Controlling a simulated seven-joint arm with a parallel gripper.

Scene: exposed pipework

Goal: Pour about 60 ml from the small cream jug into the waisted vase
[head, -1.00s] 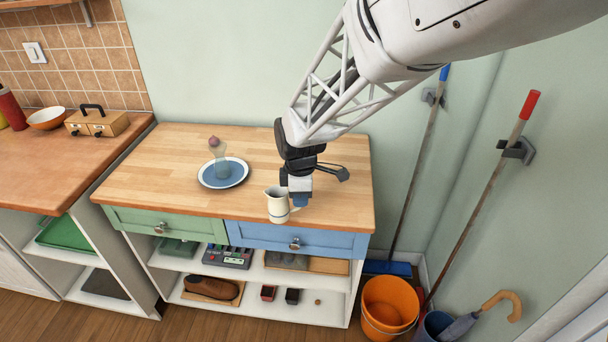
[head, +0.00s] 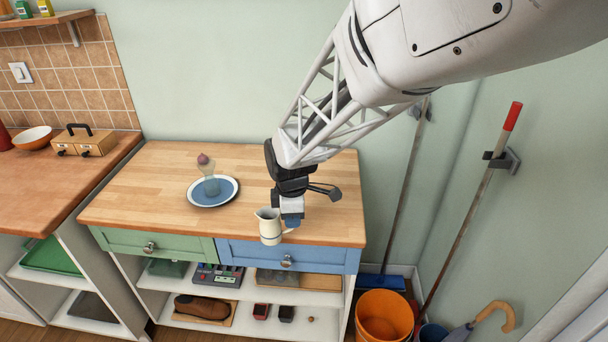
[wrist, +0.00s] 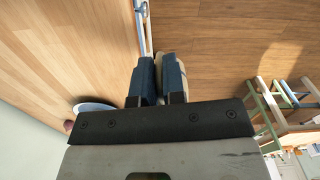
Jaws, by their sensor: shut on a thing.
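The small cream jug (head: 269,228) is upright at the front edge of the wooden worktop; I cannot tell whether its base touches the top. My gripper (head: 291,222) is shut on its right side, where the handle is. In the wrist view the blue fingers of my gripper (wrist: 158,65) are close together, with part of the cream jug (wrist: 187,70) showing beside them. The waisted vase (head: 211,185), clear glass, stands on a blue plate with a white rim (head: 228,194), left of and behind the jug. The jug's contents are not visible.
A dark red round thing (head: 203,159) shows just behind the vase. The worktop (head: 150,185) is clear to the left and between jug and plate. Drawers and a loaded shelf lie below. An orange bucket (head: 384,318) stands on the floor at right.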

